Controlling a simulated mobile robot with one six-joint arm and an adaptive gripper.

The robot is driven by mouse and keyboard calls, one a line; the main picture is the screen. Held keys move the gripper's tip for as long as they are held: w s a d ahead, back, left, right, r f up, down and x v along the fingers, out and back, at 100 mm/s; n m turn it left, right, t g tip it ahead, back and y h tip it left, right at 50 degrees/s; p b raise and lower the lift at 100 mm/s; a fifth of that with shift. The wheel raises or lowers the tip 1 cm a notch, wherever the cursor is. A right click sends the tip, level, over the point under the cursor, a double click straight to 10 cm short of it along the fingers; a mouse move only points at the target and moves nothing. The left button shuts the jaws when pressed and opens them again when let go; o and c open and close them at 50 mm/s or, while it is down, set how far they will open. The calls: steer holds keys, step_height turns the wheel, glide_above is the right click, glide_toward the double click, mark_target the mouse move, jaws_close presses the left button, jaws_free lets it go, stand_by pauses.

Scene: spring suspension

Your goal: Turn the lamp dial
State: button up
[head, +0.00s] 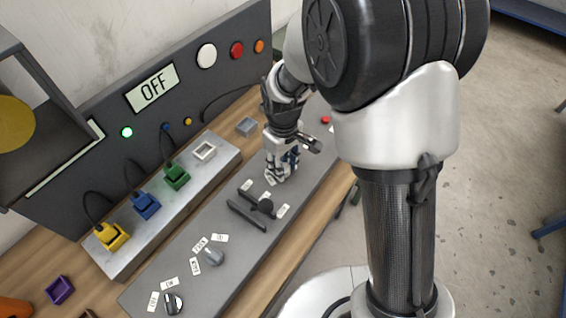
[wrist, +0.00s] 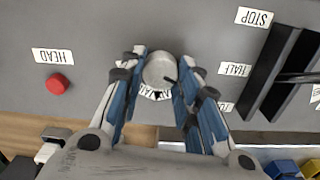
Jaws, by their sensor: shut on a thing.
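A round grey dial (wrist: 159,72) sits on the grey panel in the wrist view. It has a small dark mark at its right rim and a partly covered white label below it. I cannot read that label fully. My gripper (wrist: 161,62) is shut on the dial, with one blue-padded finger on each side. In the head view my gripper (head: 280,174) reaches down to the panel (head: 183,272), and its fingers largely hide the dial. A display (head: 152,88) on the back wall panel reads OFF.
A black slider (head: 262,207) with labels lies beside my gripper. A red button (wrist: 60,84) stands on the other side. A lever (head: 213,257) and a black knob (head: 173,303) are nearer the front. Yellow (head: 112,237), blue (head: 146,206) and green (head: 176,177) plugs stand behind.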

steer(key=m+p, duration=0.1)
steer(key=m, duration=0.3)
steer(key=shift+r+p, duration=0.1)
steer(key=shift+p, duration=0.2)
steer(key=m+p, duration=0.1)
steer(key=m, duration=0.3)
steer(key=shift+d, duration=0.1)
steer(key=shift+m, duration=0.4)
steer(key=o, duration=1.1)
